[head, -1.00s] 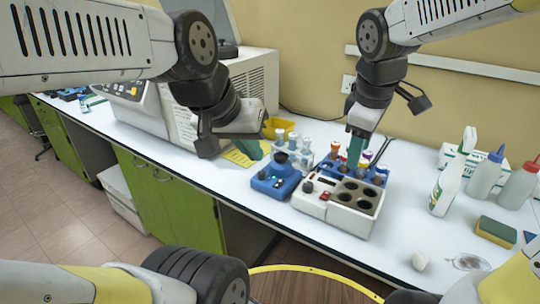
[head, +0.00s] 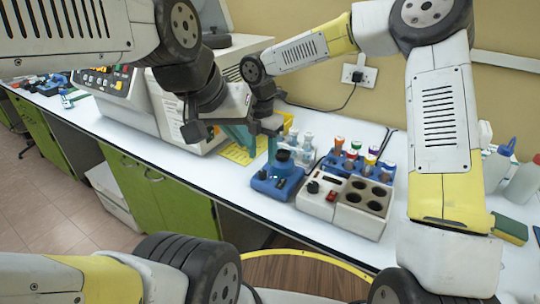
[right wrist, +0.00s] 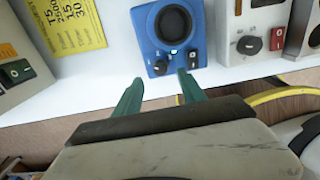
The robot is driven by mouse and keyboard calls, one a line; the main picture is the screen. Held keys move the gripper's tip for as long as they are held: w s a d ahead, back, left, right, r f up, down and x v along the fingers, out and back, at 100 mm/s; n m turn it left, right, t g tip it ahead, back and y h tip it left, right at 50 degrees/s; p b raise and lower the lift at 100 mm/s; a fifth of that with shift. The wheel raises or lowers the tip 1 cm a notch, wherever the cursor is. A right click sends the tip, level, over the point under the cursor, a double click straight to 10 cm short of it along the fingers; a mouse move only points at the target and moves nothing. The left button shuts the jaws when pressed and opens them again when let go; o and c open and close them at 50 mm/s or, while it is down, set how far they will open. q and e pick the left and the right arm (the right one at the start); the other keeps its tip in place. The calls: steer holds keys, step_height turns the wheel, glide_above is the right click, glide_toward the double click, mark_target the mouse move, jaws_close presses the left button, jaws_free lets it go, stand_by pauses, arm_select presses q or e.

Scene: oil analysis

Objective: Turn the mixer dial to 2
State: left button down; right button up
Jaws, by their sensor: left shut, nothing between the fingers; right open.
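The blue mixer (head: 266,187) stands on the white bench, with a round black cup (head: 282,156) on top. In the right wrist view the mixer (right wrist: 151,43) shows its black dial (right wrist: 160,66) at the front left, beside a small green display and a black switch (right wrist: 194,59). I cannot read the dial's setting. My right gripper (head: 272,148) is open above the mixer. In the right wrist view its teal fingers (right wrist: 158,87) point at the mixer's front, with the dial between their tips and slightly beyond. My left gripper (head: 240,138) is shut and empty, close left of the right one.
A white heating block (head: 345,218) with round holes and a red switch stands right of the mixer. Behind it is a blue rack of colour-capped tubes (head: 355,158). Bottles (head: 495,172) and a sponge (head: 510,229) are at right.

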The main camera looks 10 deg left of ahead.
mark_target(263, 171)
steer(key=shift+f, duration=2.8)
jaws_close()
